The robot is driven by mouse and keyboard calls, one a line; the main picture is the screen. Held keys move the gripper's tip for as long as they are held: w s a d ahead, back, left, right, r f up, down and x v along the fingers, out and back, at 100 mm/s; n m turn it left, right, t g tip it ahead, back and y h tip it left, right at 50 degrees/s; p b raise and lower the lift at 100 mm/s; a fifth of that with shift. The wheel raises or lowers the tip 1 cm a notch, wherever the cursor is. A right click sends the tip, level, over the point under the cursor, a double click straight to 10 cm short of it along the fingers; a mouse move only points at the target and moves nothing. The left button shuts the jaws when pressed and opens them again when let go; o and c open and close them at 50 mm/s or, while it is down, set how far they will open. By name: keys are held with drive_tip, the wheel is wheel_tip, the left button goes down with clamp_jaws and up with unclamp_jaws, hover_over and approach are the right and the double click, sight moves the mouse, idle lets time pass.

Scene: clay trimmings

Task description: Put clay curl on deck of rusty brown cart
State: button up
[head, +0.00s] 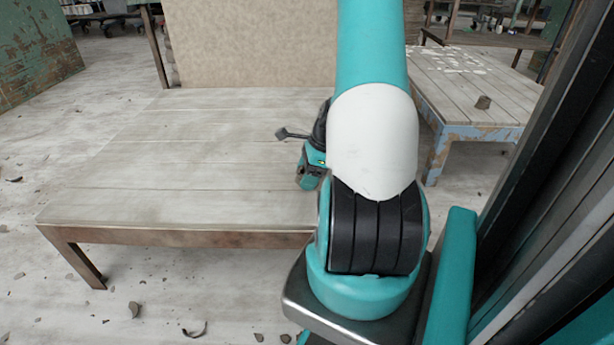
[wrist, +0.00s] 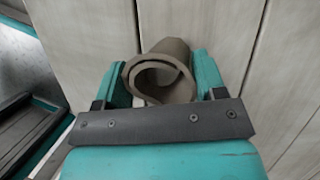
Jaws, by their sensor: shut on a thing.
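A tan-brown clay curl (wrist: 172,50), rolled into a hollow tube, is between the two teal fingers of my gripper (wrist: 161,72) in the wrist view. My gripper is shut on it. Pale planks lie beyond the curl; I cannot tell whether it touches them. In the head view my white and teal arm hides most of the gripper side, and the curl does not show. A low plank-topped piece with a rusty brown frame (head: 180,238) stands in front; its pale deck is bare where visible. I see no wheels on it, so I cannot be sure it is the cart.
A beige panel (head: 250,45) stands behind the low deck. Dark posts (head: 545,170) rise close at right. Scraps litter the floor.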

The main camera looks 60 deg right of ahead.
drive_tip(key=shift+f, duration=0.1)
drive_tip(key=o, duration=1)
